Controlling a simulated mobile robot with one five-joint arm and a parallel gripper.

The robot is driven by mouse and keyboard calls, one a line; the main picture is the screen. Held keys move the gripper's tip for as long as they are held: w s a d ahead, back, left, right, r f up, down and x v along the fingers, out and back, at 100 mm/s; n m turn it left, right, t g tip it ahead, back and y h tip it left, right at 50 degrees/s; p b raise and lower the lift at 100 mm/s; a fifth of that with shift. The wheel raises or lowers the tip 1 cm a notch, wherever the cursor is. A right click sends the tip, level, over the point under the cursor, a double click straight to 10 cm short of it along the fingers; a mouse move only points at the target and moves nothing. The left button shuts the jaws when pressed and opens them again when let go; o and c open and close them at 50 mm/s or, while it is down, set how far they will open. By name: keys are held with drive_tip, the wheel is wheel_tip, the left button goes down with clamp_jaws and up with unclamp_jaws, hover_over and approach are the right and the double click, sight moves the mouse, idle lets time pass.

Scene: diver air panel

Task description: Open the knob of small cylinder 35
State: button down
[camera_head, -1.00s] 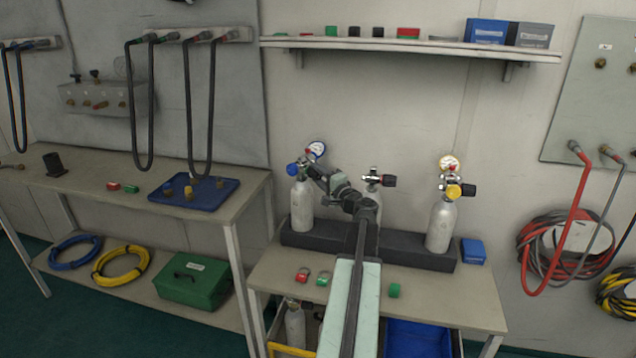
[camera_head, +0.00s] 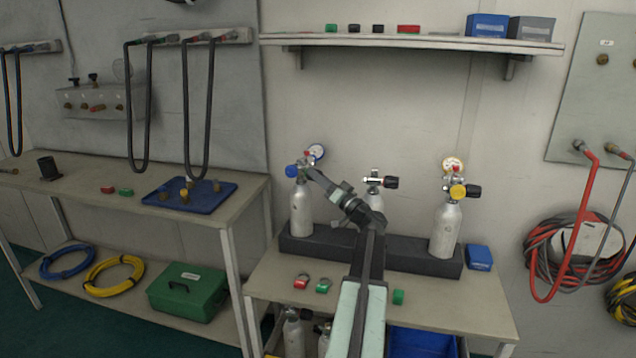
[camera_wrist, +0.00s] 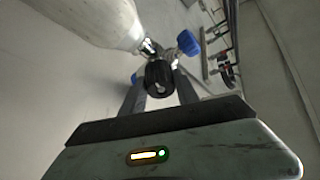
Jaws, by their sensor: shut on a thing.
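Three grey cylinders stand in a dark rack on the near bench. The left cylinder (camera_head: 302,212) has a blue knob (camera_head: 292,170), a gauge (camera_head: 316,151) and a black knob that my gripper hides in the head view. In the wrist view, my gripper (camera_wrist: 160,90) is shut on this black knob (camera_wrist: 159,77), with one finger on each side. The blue knob (camera_wrist: 188,42) and the cylinder body (camera_wrist: 95,20) show beyond it. The middle cylinder (camera_head: 374,199) has a black knob (camera_head: 391,182); the right one (camera_head: 446,230) has yellow and black knobs. I cannot read any number.
The dark rack (camera_head: 410,250) runs along the bench. A blue box (camera_head: 479,257) is at its right end. Red and green rings (camera_head: 323,286) lie in front, with a green piece (camera_head: 398,297) right of my arm. A shelf (camera_head: 410,41) is above.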

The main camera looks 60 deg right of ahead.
sight(319, 171)
drive_tip(key=shift+d+n+t+y+b, duration=0.1)
drive_tip(key=shift+n+t+y+b, duration=0.15)
drive_tip(key=shift+n+y, duration=0.95)
drive_tip(key=shift+n+t+y+b, duration=0.1)
drive_tip(key=shift+n+t+y, duration=0.3)
drive_tip(key=shift+n, duration=1.5)
drive_tip(key=c, duration=0.9)
unclamp_jaws()
wheel_tip(319, 171, up, 5)
drive_tip(key=p, duration=0.5)
drive_tip(key=shift+s, duration=0.1)
drive_tip(key=s+a, duration=0.9)
drive_tip(key=a, duration=0.4)
